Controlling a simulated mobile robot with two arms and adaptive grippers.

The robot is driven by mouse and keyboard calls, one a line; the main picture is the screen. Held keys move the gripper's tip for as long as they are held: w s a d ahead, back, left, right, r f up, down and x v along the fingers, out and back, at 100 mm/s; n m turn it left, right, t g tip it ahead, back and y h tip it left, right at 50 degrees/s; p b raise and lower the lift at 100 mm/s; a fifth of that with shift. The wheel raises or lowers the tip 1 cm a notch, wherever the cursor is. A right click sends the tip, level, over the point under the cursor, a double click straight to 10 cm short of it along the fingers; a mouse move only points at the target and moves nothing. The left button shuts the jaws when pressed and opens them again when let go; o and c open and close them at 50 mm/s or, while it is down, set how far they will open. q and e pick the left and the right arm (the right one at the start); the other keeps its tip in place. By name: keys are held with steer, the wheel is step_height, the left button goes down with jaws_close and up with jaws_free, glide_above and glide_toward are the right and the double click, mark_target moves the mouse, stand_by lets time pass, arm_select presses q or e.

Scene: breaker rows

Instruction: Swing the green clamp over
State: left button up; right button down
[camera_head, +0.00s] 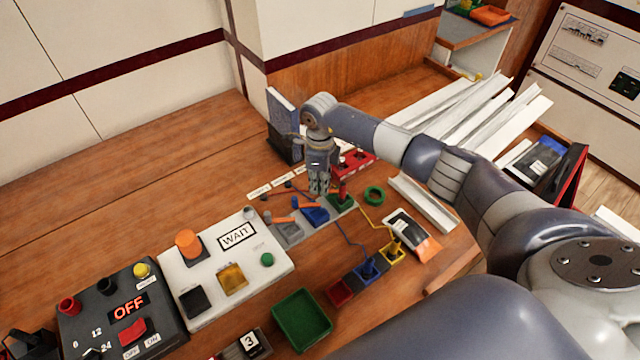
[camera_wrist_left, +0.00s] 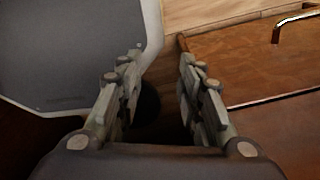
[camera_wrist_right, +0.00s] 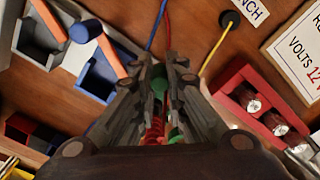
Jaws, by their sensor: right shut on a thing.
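The green clamp (camera_head: 342,204) stands at the right end of a short row of clamps on the wooden bench. In the right wrist view, a green part of the clamp (camera_wrist_right: 158,84) with a red coil below it shows between the fingers. My right gripper (camera_head: 319,190) points down there and is shut on it; its fingers hide much of the clamp. The blue clamp (camera_head: 315,216) and the grey clamp (camera_head: 288,233) stand beside it, with orange levers. My left gripper (camera_wrist_left: 155,80) is open and empty, away from the clamps, over a wooden surface.
A red lamp block (camera_head: 353,163) stands close behind the clamp. A green ring (camera_head: 374,195) lies right of it. Wires run to the blue (camera_head: 369,268) and yellow (camera_head: 392,253) sockets.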

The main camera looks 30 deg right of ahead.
steer(key=m, duration=0.1)
steer(key=w+m+b, duration=0.1)
steer(key=m, duration=0.1)
steer(key=shift+d, duration=0.3)
steer(key=m, duration=0.2)
steer(key=b, duration=0.1)
steer(key=shift+w+d+m, duration=0.25)
steer(key=shift+d+m, duration=0.1)
steer(key=shift+m, duration=0.05)
steer(key=shift+w+d+m, duration=0.1)
steer(key=shift+d+m, duration=0.1)
steer(key=shift+m, duration=0.4)
steer(key=shift+w+d+m, duration=0.1)
steer(key=shift+d+m, duration=0.05)
steer(key=shift+m, duration=0.45)
steer(key=shift+w+d+m, duration=0.1)
steer(key=shift+d+m, duration=0.15)
steer(key=shift+m, duration=0.45)
steer(key=shift+w+d+m, duration=0.1)
steer(key=shift+d+m, duration=0.1)
steer(key=shift+m, duration=0.5)
steer(key=shift+r, duration=0.1)
steer(key=c, duration=1.6)
jaws_free()
steer(key=shift+s, duration=0.1)
